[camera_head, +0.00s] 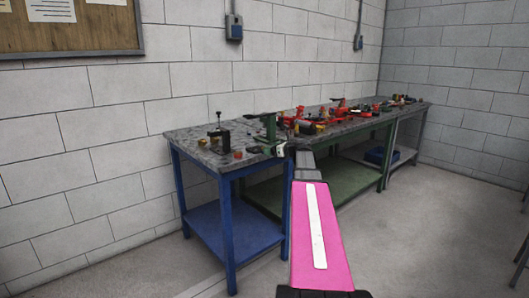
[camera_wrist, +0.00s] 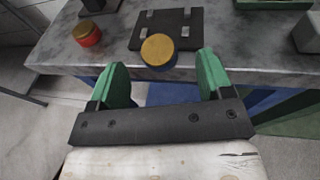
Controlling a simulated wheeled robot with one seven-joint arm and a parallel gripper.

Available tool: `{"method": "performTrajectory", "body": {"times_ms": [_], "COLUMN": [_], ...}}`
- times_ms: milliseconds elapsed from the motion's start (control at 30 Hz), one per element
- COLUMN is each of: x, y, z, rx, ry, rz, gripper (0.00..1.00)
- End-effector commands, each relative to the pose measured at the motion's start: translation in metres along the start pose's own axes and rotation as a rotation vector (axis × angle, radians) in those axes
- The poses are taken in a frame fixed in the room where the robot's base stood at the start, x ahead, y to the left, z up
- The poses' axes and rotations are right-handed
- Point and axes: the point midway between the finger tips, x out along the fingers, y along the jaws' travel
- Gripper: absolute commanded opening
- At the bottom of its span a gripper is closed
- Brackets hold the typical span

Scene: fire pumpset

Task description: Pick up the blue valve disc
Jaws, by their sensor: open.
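The blue valve disc (camera_wrist: 158,51) has a brass-coloured top and a blue side. In the wrist view it appears at the near edge of a black plate (camera_wrist: 184,16) on the grey tabletop. My gripper (camera_wrist: 160,64) is open, with its two green fingers spread wide. The disc shows between and just beyond the fingertips; I cannot tell the exact gap in depth. In the head view my gripper (camera_head: 282,150) is at the front edge of the blue-legged table, and the blue disc cannot be made out there.
A red disc (camera_wrist: 86,34) with a brass top stands left of the plate. The blue-legged table (camera_head: 203,158) carries a black clamp-like fixture (camera_head: 219,140) and a green stand (camera_head: 269,126). Further benches with red parts extend right.

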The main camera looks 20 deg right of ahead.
Motion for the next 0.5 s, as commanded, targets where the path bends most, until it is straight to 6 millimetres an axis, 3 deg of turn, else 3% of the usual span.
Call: {"method": "performTrajectory", "body": {"times_ms": [200, 433, 467, 500], "x": [0.030, 0.031, 0.031, 0.031], "y": [0.001, 0.002, 0.002, 0.002], "z": [0.001, 0.000, 0.000, 0.000], "rx": [0.000, 0.000, 0.000, 0.000], "ry": [0.000, 0.000, 0.000, 0.000], "rz": [0.001, 0.000, 0.000, 0.000], "gripper": [0.73, 0.73, 0.67, 0.54]}}
